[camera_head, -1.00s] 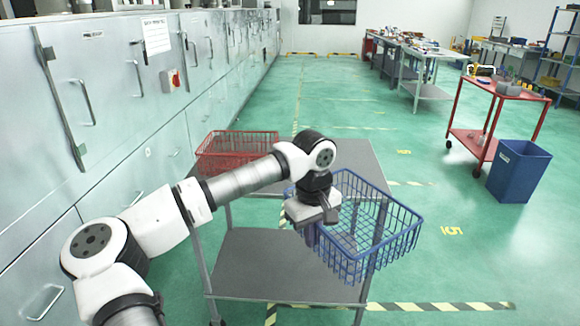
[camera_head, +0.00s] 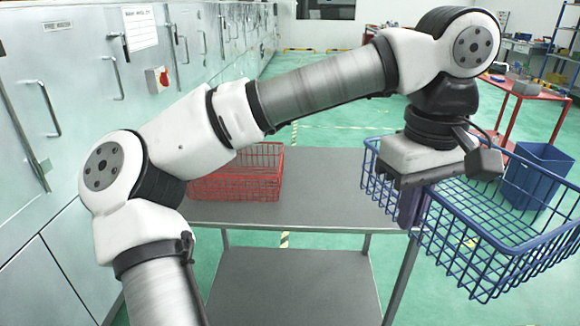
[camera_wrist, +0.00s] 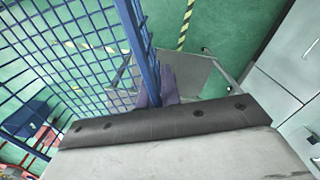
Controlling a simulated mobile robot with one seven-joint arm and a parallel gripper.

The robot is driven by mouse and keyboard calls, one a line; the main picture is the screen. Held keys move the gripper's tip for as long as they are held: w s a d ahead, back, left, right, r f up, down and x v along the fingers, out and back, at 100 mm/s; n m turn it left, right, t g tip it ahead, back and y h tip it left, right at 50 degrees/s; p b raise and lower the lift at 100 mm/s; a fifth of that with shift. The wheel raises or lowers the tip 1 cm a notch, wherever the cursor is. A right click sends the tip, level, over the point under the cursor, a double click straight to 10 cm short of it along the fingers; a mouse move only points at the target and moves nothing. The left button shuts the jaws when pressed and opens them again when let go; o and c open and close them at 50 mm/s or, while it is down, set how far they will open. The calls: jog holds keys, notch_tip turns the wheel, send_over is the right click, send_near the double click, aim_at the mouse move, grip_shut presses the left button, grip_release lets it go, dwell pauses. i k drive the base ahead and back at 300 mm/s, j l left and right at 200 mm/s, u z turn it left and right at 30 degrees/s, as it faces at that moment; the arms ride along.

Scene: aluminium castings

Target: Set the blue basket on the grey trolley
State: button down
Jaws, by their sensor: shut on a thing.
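The blue wire basket (camera_head: 478,232) hangs from my gripper (camera_head: 412,208) at the right of the head view. My gripper is shut on the basket's near-left rim. The basket is upright, past the right edge of the grey trolley (camera_head: 335,185), and seems to be over the floor. The trolley has a grey top and a lower shelf (camera_head: 290,285). In the wrist view the basket's mesh (camera_wrist: 70,45) fills the left side, and the trolley (camera_wrist: 190,75) shows beyond the gripper (camera_wrist: 160,90). The fingertips are partly hidden.
A red wire basket (camera_head: 237,172) stands on the trolley's left part. The trolley top right of it is bare. Metal cabinets (camera_head: 60,130) line the left. A blue bin (camera_head: 536,172) and a red table (camera_head: 525,88) stand behind the held basket.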

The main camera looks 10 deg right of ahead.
aim_at(350, 186)
jog(key=i, duration=1.3)
